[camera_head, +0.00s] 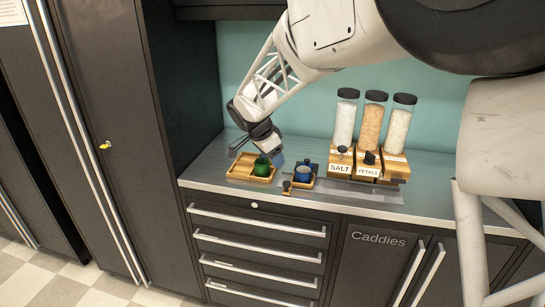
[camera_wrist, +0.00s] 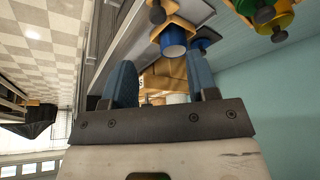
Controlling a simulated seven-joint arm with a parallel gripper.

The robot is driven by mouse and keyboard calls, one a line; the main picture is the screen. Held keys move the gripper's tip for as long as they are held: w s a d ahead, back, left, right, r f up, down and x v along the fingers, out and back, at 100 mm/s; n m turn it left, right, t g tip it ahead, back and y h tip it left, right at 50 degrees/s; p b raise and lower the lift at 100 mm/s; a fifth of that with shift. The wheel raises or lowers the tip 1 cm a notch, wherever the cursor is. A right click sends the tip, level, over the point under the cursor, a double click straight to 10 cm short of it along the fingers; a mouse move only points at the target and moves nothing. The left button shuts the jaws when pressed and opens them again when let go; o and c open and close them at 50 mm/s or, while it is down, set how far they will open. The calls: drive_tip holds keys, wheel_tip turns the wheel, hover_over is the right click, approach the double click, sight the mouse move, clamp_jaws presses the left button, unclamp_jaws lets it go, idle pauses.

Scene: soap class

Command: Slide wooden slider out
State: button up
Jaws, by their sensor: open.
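Three clear jars with black lids stand on wooden dispenser blocks at the back of the counter in the head view. The left block (camera_head: 340,166) is labelled SALT and the middle block (camera_head: 368,172) PETALS; dark knobs show near their fronts. I cannot tell which wooden part is the slider. My gripper (camera_head: 274,155) is left of the dispensers, above and just behind a green cup, and apart from the blocks. In the wrist view my gripper (camera_wrist: 161,62) has its two blue fingers spread, with light wooden parts (camera_wrist: 162,75) seen beyond the gap.
A wooden tray (camera_head: 236,174) holds the green cup (camera_head: 262,168). A smaller tray to its right holds a blue cup (camera_head: 303,172), with a dark knob (camera_head: 286,185) in front. Drawers and a Caddies cupboard (camera_head: 372,262) lie below the counter. The front counter strip is clear.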

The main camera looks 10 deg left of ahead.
drive_tip(key=shift+r, duration=0.1)
drive_tip(key=shift+s+d+r, duration=0.2)
drive_tip(key=shift+s+r, duration=0.25)
drive_tip(key=shift+r, duration=0.35)
drive_tip(key=shift+s+d+r, duration=0.15)
drive_tip(key=shift+s+r, duration=0.35)
drive_tip(key=shift+r, duration=0.3)
drive_tip(key=shift+s+d+r, duration=0.2)
drive_tip(key=shift+s+r, duration=0.25)
drive_tip(key=shift+r, duration=0.35)
drive_tip(key=s+d+r+n+y, duration=0.1)
drive_tip(key=s+d, duration=0.4)
drive_tip(key=d, duration=0.3)
drive_tip(key=s+d+r+n+g, duration=0.1)
drive_tip(key=s+d+r+n, duration=0.1)
drive_tip(key=s+d, duration=0.45)
drive_tip(key=s+d+r+n+y, duration=0.1)
drive_tip(key=s+d, duration=0.3)
drive_tip(key=d, duration=0.6)
drive_tip(key=s+d+f+n, duration=0.2)
drive_tip(key=s+d, duration=0.4)
drive_tip(key=s, duration=0.4)
drive_tip(key=s+d+f+n+y, duration=0.1)
drive_tip(key=s+d, duration=0.4)
drive_tip(key=s, duration=0.5)
drive_tip(key=shift+d+f+n, duration=0.4)
drive_tip(key=shift+f+n, duration=0.4)
drive_tip(key=shift+n, duration=0.1)
